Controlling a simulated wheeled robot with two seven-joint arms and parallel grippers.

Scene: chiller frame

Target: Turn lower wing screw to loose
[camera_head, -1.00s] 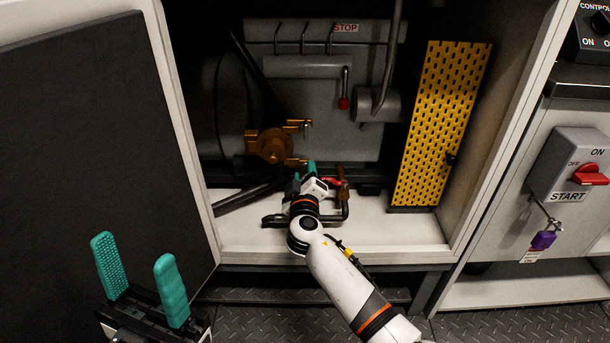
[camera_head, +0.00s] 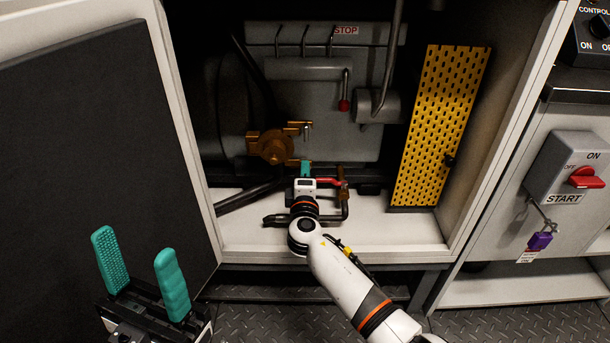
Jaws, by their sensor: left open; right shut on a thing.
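The brass fitting (camera_head: 275,146) sits on the grey tank inside the cabinet. Its upper wing screw (camera_head: 301,126) sticks out to the right. The lower wing screw (camera_head: 293,162) is at the fitting's lower right and is mostly hidden behind my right gripper. My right gripper (camera_head: 305,168) is shut at the lower wing screw, with one teal finger showing; the contact itself is hidden. My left gripper (camera_head: 142,280) is at the lower left, outside the cabinet, open and empty with its teal fingers apart.
A red-handled valve (camera_head: 330,182) is just right of my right gripper, on dark pipes. A yellow perforated panel (camera_head: 442,125) stands at the cabinet's right. The open dark door (camera_head: 95,150) is on the left. A red switch (camera_head: 587,177) is outside at right.

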